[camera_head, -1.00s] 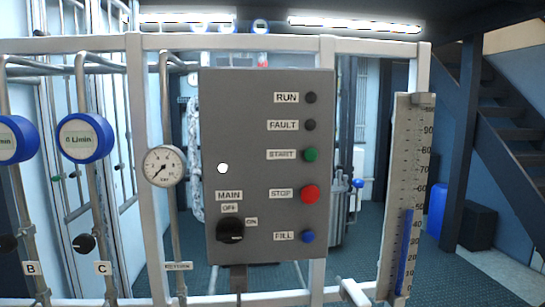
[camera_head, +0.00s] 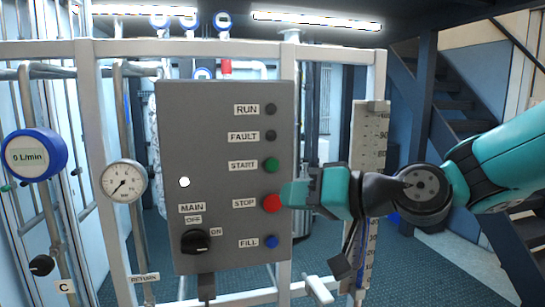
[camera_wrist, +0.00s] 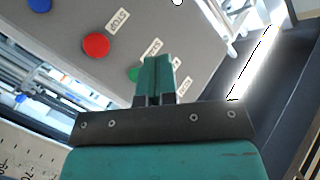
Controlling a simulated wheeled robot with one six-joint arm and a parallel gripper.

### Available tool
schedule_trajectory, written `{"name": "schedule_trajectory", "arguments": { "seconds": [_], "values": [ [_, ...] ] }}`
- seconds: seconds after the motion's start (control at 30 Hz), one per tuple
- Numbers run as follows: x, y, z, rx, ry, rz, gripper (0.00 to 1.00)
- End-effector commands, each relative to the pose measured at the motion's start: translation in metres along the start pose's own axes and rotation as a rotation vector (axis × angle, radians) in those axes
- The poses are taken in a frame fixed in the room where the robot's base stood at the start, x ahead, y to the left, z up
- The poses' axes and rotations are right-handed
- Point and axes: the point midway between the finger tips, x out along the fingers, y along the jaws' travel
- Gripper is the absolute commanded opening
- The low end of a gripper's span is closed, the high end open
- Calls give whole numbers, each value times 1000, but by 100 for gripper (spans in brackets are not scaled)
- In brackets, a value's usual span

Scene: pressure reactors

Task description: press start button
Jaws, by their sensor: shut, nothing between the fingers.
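The green START button (camera_head: 271,165) sits on the grey control panel (camera_head: 172,130), between the dark FAULT lamp above and the red STOP button (camera_head: 272,203) below. My gripper (camera_head: 290,194) is shut and empty, in front of the panel's right edge beside STOP in the head view. In the wrist view my gripper's fingers (camera_wrist: 155,72) are together, and the green button (camera_wrist: 133,74) shows just left of them, partly hidden. The red STOP button (camera_wrist: 96,45) lies further left there. Whether the fingertips touch the panel cannot be told.
The blue FILL button (camera_head: 271,242) and the black MAIN switch (camera_head: 196,241) are lower on the panel. A pressure gauge (camera_head: 124,181) is left of it. A scaled level tube (camera_head: 370,150) stands to the right, behind my arm.

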Motion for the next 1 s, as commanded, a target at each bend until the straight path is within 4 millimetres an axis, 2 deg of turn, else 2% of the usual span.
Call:
{"name": "schedule_trajectory", "arguments": {
  "seconds": [0.1,0.57,1.0],
  "values": [
    [4,1,-12,12,48,-15,0],
    [8,4,-16,13,50,-16,0],
    [48,33,-48,12,50,-16,0]
  ]
}}
